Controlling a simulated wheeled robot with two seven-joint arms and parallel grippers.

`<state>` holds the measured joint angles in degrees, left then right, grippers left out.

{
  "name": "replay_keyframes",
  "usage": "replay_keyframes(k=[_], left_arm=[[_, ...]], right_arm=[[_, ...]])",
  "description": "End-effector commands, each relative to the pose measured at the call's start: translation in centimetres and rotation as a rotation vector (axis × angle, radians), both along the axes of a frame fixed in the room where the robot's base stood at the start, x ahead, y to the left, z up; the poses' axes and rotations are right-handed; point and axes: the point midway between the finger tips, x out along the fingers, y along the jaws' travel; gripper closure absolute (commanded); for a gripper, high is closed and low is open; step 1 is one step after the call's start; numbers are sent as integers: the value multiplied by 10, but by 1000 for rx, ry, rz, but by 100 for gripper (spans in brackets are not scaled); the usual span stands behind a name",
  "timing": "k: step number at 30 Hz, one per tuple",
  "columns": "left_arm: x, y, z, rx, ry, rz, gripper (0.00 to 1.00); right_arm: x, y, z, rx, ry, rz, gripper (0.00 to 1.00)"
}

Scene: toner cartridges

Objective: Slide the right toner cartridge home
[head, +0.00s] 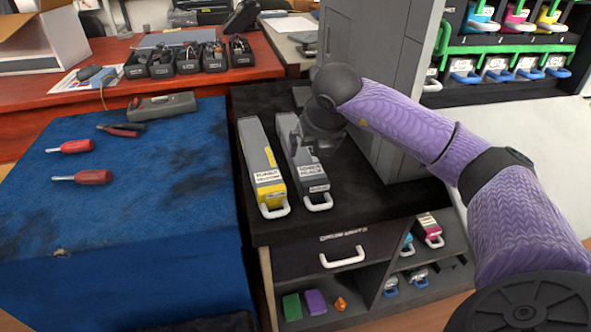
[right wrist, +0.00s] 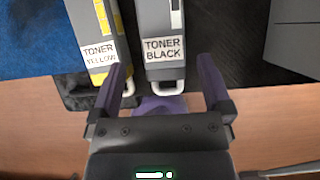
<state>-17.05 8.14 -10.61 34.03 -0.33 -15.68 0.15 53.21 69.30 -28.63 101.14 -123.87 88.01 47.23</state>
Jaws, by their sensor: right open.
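Two toner cartridges lie side by side on the black cabinet top (head: 350,205). The left one is the grey and yellow toner cartridge (head: 262,165), labelled yellow in the right wrist view (right wrist: 96,30). The right one is the grey toner cartridge (head: 311,180), labelled black in the right wrist view (right wrist: 162,20). Each has a white handle at its near end. My right gripper (head: 322,140) is over the black cartridge and hides part of it. In the right wrist view its open fingers (right wrist: 163,68) spread either side of the black cartridge's near end; contact cannot be told. My left gripper is out of view.
A rack (head: 505,50) at the right holds several cartridges with coloured fronts and green bars. A grey cabinet (head: 375,60) stands behind my right arm. A blue mat (head: 130,220) at the left holds screwdrivers and pliers. The drawer (head: 320,255) below is closed.

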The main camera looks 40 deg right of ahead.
Motion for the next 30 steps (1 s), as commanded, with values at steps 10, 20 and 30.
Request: replay_keyframes(k=[10,20,30], left_arm=[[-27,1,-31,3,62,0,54],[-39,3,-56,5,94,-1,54],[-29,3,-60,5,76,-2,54]], right_arm=[[16,-10,-42,-7,5,-5,0],[38,-22,-83,-7,2,-4,0],[41,-24,-86,-8,-1,-2,0]])
